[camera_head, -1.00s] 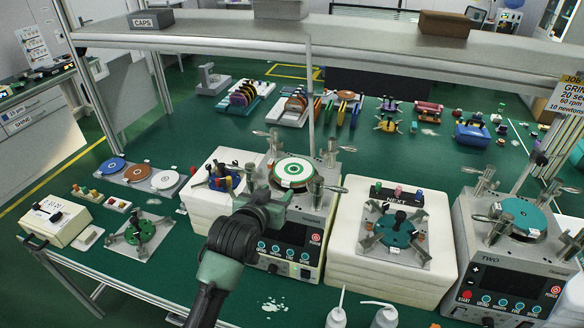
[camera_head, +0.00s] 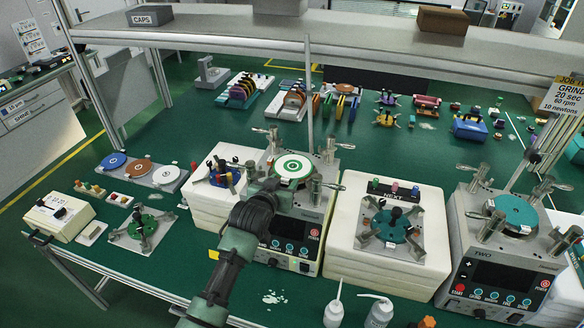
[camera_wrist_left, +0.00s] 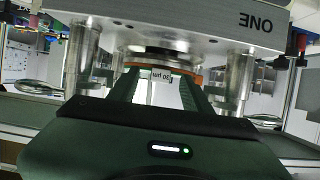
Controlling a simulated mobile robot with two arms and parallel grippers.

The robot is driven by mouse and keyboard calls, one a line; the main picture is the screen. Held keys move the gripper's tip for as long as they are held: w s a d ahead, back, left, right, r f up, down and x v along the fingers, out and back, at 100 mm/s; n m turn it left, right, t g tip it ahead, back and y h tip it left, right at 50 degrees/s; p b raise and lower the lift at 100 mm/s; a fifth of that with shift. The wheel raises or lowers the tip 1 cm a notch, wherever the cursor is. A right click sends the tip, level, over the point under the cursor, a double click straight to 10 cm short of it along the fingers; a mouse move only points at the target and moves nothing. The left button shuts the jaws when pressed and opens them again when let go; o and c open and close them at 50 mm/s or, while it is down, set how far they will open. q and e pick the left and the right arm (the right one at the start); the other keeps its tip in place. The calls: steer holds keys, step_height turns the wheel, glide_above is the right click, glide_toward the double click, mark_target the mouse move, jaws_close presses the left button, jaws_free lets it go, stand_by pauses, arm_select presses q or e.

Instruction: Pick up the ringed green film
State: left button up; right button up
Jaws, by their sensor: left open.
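The ringed green film (camera_head: 293,167) is a white disc with a green ring and a small dark centre. It lies flat on top of the grinder marked ONE (camera_head: 290,235). My left gripper (camera_head: 272,188) is just in front of the film's near left edge, open. In the left wrist view, the open fingers (camera_wrist_left: 158,92) point at an orange-edged disc (camera_wrist_left: 160,66) with a small white tag printed with a micron size. The picture there is upside down, so the film's face is hidden. I cannot tell whether the fingers touch the tag. My right gripper is out of view.
Metal clamp posts (camera_head: 316,190) stand around the disc, close to my gripper. A tray (camera_head: 140,172) with blue, orange and white discs lies at left. A white block with a teal fixture (camera_head: 391,225) and grinder TWO (camera_head: 510,255) stand at right. A shelf (camera_head: 230,38) spans above.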

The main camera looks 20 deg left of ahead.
arm_select(q)
jaws_close()
steer(key=shift+r, duration=0.1)
